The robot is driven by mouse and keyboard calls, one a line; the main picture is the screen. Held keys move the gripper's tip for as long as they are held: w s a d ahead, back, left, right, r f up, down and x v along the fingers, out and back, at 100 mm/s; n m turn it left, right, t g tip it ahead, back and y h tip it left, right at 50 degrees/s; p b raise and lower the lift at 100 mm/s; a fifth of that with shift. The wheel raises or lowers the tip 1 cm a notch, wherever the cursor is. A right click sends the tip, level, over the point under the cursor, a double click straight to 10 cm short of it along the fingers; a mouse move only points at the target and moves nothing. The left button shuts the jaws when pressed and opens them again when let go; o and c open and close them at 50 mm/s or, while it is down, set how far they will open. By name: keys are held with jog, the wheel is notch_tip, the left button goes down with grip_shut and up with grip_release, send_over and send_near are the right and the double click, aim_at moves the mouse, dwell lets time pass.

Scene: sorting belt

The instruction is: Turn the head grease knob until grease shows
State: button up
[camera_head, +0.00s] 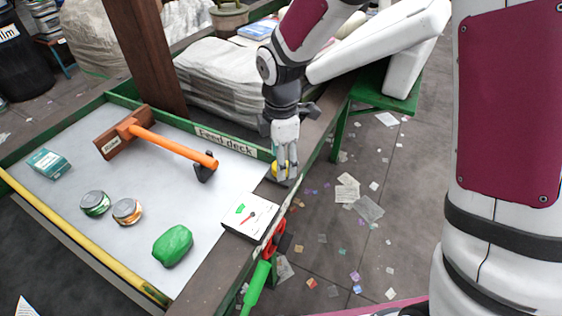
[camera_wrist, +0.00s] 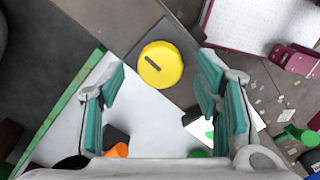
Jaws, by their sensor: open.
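The yellow round knob (camera_wrist: 160,64) has a dark slot across its top and sits on a dark plate in the wrist view. In the head view a sliver of the knob (camera_head: 274,169) shows at the deck's right edge, mostly hidden by my gripper (camera_head: 286,172). My gripper (camera_wrist: 160,82) is open, its two fingers left and right of the knob in the wrist view. A white gauge box (camera_head: 262,213) with a green mark and red needle lies nearer along the same edge. I see no grease.
The feed deck (camera_head: 75,200) holds an orange-handled tool (camera_head: 170,146), a teal box (camera_head: 48,163), two cans and a green lump (camera_head: 172,245). A red-and-green handle (camera_head: 258,280) hangs off the near right edge. A brown post (camera_head: 148,55) stands behind.

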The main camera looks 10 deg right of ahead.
jog(key=shift+f, duration=0.85)
jog(key=shift+c, duration=0.4)
jog(key=c, duration=1.1)
jog(key=m, duration=0.4)
jog(key=shift+m, duration=0.4)
jog(key=m, duration=0.4)
jog(key=shift+m, duration=0.4)
